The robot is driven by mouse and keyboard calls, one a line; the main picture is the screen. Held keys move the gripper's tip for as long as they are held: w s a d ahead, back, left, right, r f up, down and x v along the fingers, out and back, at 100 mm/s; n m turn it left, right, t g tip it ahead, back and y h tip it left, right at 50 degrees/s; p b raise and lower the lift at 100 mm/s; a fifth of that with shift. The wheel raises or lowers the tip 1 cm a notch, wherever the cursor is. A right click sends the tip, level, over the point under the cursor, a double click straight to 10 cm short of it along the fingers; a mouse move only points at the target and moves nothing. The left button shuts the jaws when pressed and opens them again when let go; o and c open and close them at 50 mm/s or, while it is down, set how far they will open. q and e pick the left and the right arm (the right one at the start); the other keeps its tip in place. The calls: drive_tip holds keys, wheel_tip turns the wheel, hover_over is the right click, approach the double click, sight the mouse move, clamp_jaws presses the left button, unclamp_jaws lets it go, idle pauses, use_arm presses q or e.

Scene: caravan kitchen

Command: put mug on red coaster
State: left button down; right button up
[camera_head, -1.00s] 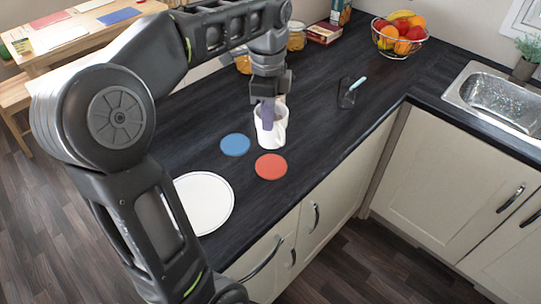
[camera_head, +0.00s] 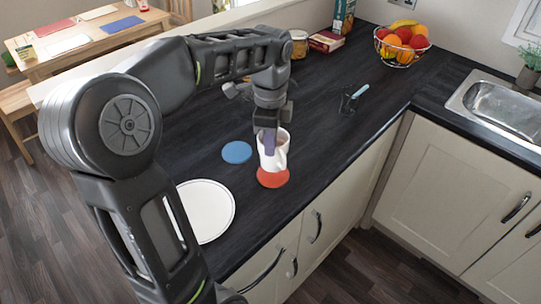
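The white mug (camera_head: 266,160) is upright, with its handle towards the front right. It is over the back part of the red coaster (camera_head: 272,181) and hides that part. I cannot tell whether its base touches the coaster. My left gripper (camera_head: 270,142) comes down from above at the mug's rim, with a purple-grey finger at the mug's mouth. It looks shut on the mug's wall; the other finger is mostly hidden. My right gripper is not in view.
A blue coaster (camera_head: 237,152) lies left of the mug, and a white plate (camera_head: 207,211) lies front left. Dark glasses-like item (camera_head: 350,101), fruit basket (camera_head: 401,42), jar (camera_head: 299,44) and sink (camera_head: 505,105) are farther back. The counter right of the mug is clear.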

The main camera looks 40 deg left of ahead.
sight(276, 155)
use_arm(q)
wheel_tip(276, 155, down, 3)
drive_tip(key=shift+f, duration=0.35)
idle(0.3)
drive_tip(key=shift+f, duration=0.2)
drive_tip(key=c, duration=1.6)
unclamp_jaws()
drive_tip(key=shift+r, duration=0.1)
